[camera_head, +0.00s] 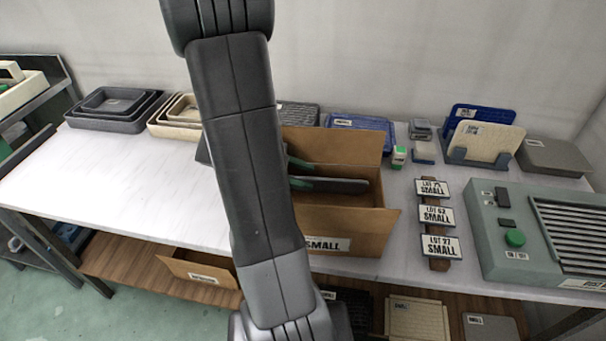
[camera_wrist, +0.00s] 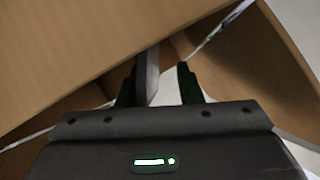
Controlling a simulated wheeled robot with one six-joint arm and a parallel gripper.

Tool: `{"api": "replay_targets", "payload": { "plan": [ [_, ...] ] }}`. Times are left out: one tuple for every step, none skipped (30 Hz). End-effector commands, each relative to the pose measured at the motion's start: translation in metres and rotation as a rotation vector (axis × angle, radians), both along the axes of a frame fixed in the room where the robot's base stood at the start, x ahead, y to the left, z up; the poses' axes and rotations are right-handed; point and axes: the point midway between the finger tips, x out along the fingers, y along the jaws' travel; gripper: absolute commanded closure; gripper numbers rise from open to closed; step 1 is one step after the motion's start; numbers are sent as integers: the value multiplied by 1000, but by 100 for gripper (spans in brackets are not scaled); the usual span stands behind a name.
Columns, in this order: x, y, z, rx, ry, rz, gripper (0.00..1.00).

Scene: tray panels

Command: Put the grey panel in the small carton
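The small carton (camera_head: 345,219) stands open on the table with a "SMALL" label on its front; its cardboard walls also fill much of the wrist view (camera_wrist: 60,60). The grey panel (camera_head: 345,186) is inside the carton's mouth, seen as a thin dark strip; its lower part is hidden. In the wrist view the panel (camera_wrist: 152,72) shows edge-on against the left finger. My gripper (camera_wrist: 160,82) is at the carton opening with its fingers apart, and a pale gap lies between the panel and the right finger. My arm hides the carton's left side in the head view.
A sign stand with "SMALL" plates (camera_head: 437,216) and a grey-green machine (camera_head: 500,235) stand right of the carton. Nested trays (camera_head: 110,105) and panels in a rack (camera_head: 485,140) line the back. The table's left half (camera_head: 130,170) is clear.

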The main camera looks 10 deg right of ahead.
Motion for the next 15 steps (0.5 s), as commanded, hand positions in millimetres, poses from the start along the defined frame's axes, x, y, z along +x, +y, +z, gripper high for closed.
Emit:
{"api": "replay_targets", "payload": {
  "plan": [
    [0, 4, 3, 1, -2, 2, 67],
    [0, 7, 5, 1, -3, 3, 67],
    [0, 13, 8, 1, -3, 3, 67],
    [0, 17, 10, 1, -3, 4, 67],
    [0, 22, 13, 1, -4, 5, 67],
    [-1, 29, 17, 1, -4, 5, 67],
    [-1, 35, 20, 2, -3, 4, 67],
    [-2, 41, 23, 2, -4, 6, 67],
    [-2, 50, 28, 2, -4, 5, 67],
    [-3, 56, 31, 2, -4, 5, 67],
    [-3, 62, 35, 1, -3, 6, 67],
    [-4, 70, 39, 1, -3, 6, 67],
    [-4, 75, 42, 3, -3, 5, 67],
    [-5, 81, 45, 1, -3, 6, 67],
    [-5, 88, 49, 1, -3, 6, 67]
  ]
}}
